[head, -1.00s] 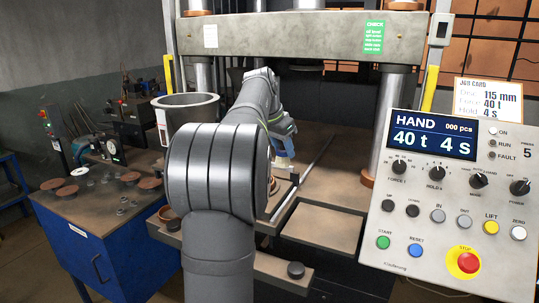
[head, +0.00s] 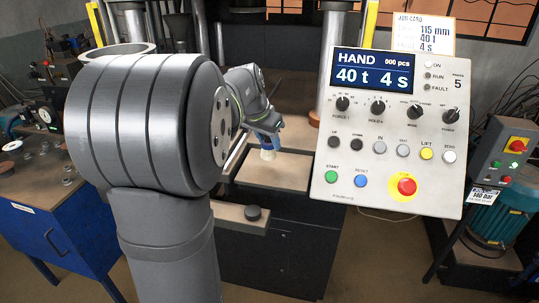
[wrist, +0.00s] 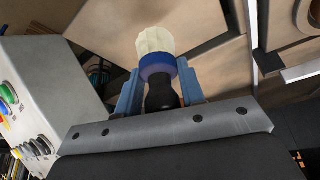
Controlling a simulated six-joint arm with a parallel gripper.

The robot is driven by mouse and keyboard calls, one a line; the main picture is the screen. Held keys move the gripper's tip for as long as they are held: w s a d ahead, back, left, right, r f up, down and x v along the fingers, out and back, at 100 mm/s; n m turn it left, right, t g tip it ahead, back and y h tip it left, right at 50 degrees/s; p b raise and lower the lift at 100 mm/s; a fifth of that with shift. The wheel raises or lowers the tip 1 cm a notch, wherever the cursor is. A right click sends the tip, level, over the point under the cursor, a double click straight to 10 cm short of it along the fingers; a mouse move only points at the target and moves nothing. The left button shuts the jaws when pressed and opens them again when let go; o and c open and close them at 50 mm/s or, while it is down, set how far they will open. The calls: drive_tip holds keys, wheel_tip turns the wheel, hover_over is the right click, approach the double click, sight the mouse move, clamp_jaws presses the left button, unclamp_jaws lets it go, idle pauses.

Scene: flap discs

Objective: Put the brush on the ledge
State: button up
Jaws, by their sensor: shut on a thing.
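The brush has cream bristles, a blue collar and a black handle. In the wrist view the brush (wrist: 156,62) sits between the two blue fingers of my gripper (wrist: 158,88), which is shut on it. In the head view my gripper (head: 268,138) points down, with the pale bristle end of the brush (head: 267,154) below it. The bristles appear over or just behind a flat brown shelf (head: 285,178) at the press front, likely the ledge. I cannot tell whether they touch it. The handle is mostly hidden by my gripper.
The control panel (head: 390,130) stands close on the right of the shelf. A lower brown bar with a black knob (head: 253,213) juts out in front. A blue cabinet (head: 50,235) is at left and a pump unit (head: 498,215) at far right.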

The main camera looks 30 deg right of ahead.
sight(266, 148)
drive_tip(key=shift+f, duration=2.2)
drive_tip(key=shift+f, duration=0.2)
drive_tip(key=o, duration=1)
drive_tip(key=shift+r, duration=0.3)
drive_tip(key=v, duration=1.1)
drive_tip(key=shift+a+r, duration=0.2)
drive_tip(key=shift+r, duration=0.15)
